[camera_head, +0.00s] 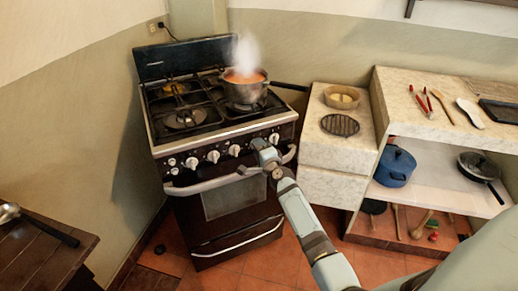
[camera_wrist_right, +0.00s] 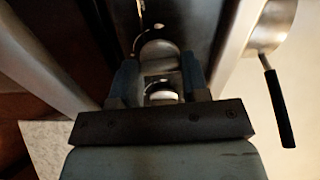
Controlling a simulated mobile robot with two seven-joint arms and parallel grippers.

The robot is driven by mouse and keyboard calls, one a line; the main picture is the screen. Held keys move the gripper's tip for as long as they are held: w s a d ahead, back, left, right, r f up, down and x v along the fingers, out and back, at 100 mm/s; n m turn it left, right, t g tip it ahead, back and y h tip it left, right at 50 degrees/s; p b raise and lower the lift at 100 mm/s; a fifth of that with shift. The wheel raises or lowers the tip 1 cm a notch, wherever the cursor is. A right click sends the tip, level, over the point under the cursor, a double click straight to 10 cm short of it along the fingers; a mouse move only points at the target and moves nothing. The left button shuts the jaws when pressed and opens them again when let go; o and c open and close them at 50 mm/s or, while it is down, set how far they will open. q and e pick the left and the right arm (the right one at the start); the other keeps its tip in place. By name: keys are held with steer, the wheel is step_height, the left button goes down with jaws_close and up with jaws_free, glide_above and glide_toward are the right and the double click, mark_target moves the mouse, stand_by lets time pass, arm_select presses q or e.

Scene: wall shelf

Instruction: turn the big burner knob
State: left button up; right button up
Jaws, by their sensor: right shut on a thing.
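The black stove (camera_head: 225,200) stands against the back wall with a row of pale knobs along its front panel. My right gripper (camera_head: 262,150) is at the right part of this panel and shut on a knob (camera_wrist_right: 160,52). In the right wrist view the pale round knob shows between the two fingers; in the head view the gripper mostly hides it. Other knobs, such as a white knob (camera_head: 234,150) to the left and another (camera_head: 274,138) to the right, are free. I cannot tell from markings which burner each knob serves. My left gripper is not in view.
A steaming pot (camera_head: 243,90) of orange food sits on the right burners, its black handle pointing right. The oven handle (camera_head: 215,183) runs just below the knobs. A pale counter (camera_head: 335,150) stands on the right. A dark wooden table (camera_head: 40,255) is at lower left.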

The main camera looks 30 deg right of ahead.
steer(key=shift+m, duration=0.5)
steer(key=o, duration=0.9)
steer(key=shift+o, duration=0.2)
steer(key=shift+s, duration=0.1)
arm_select(q)
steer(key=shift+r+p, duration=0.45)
steer(key=shift+p, duration=0.7)
arm_select(e)
steer(key=s+a, duration=0.2)
steer(key=s, duration=1.1)
steer(key=shift+s, duration=0.25)
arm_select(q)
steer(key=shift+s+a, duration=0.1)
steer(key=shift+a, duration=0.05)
